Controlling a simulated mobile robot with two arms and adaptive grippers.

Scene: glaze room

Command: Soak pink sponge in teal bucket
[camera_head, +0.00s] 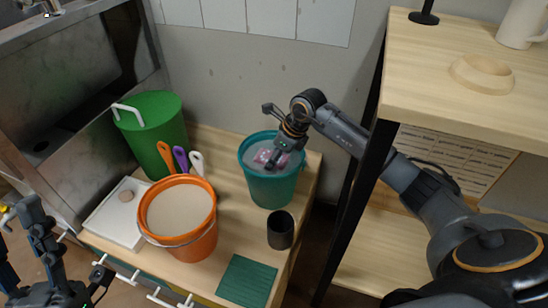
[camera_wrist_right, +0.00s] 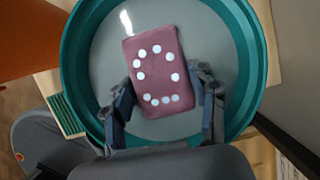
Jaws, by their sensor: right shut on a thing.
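The teal bucket (camera_head: 271,188) stands at the right end of the wooden table and holds pale liquid. In the right wrist view its rim (camera_wrist_right: 74,60) surrounds the fingers. The pink sponge (camera_head: 262,156), with white dots on its face, is inside the bucket's mouth; it also shows in the right wrist view (camera_wrist_right: 152,62). My right gripper (camera_head: 275,160) reaches down into the bucket and is shut on the sponge, one finger on each side. How deep the sponge sits in the liquid is hard to tell. My left gripper (camera_head: 68,262) is empty, fingers apart, at the lower left.
An orange bucket (camera_head: 205,243) with beige contents stands left of the teal one. A black cup (camera_head: 280,230) and a green mat (camera_head: 246,282) are in front.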

